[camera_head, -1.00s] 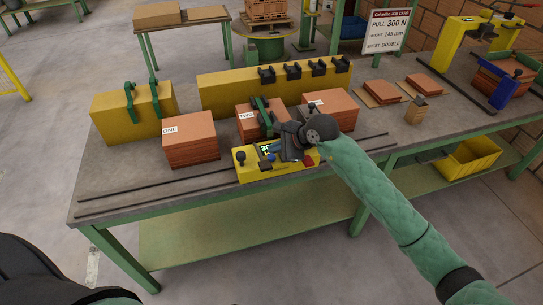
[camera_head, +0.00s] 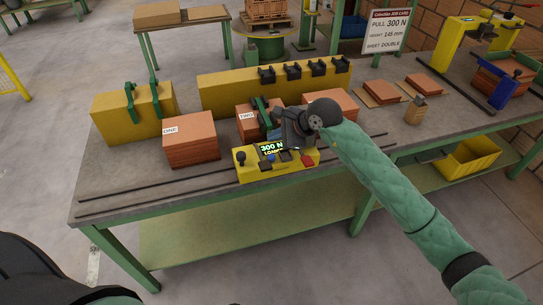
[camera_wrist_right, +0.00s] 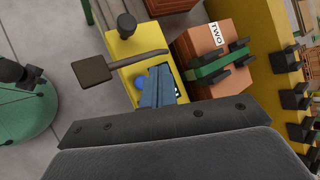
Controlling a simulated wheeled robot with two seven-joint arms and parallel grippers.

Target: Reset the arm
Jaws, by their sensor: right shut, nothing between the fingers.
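My right gripper (camera_head: 271,130) is shut and empty. It hangs above the yellow control box (camera_head: 285,171) at the table's front edge, near the stack marked TWO. The box has a display (camera_head: 271,147) reading 300 N, a black knob (camera_head: 240,156), a blue button and a red part (camera_head: 308,160). In the right wrist view the blue fingers (camera_wrist_right: 158,88) are together over the yellow box (camera_wrist_right: 124,47), hiding part of its display. Whether they touch it I cannot tell. My left gripper is out of view.
Brown stacks stand on the table: ONE (camera_head: 191,145) to the left, TWO (camera_head: 246,122) behind the gripper, a third (camera_head: 340,102) to the right. Yellow fixtures (camera_head: 222,91) stand behind. A sign (camera_head: 386,30) reads PULL 300 N. The table's left front is clear apart from thin rails.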

